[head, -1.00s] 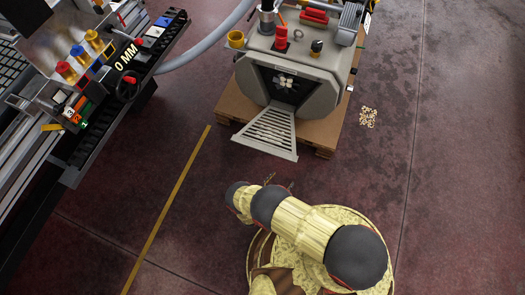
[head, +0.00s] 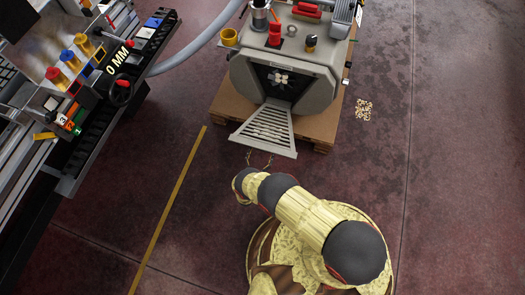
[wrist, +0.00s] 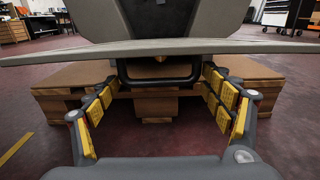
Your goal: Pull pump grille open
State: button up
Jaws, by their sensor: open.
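The pump (head: 315,90) is a grey boxy unit with a dark front opening and a fan inside. Its slatted grey grille (head: 266,128) is hinged out from the lower front and stands swung open towards me. In the wrist view the grille's outer edge (wrist: 75,54) crosses as a wide grey bar, with a black loop handle (wrist: 160,82) below it. My gripper (head: 260,160) is open just in front of the grille's outer edge. In the wrist view its yellow-padded fingers (wrist: 160,92) stand on either side of the handle, without visibly gripping it.
The pump stands on a brown wooden pallet (head: 219,103), whose front also shows in the wrist view. A machine bench with coloured knobs (head: 95,110) stands at the left, with a grey hose (head: 205,45) running from it.

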jog(key=shift+w+d, duration=0.2)
jog(key=shift+w, duration=0.25)
jog(key=c, duration=1.4)
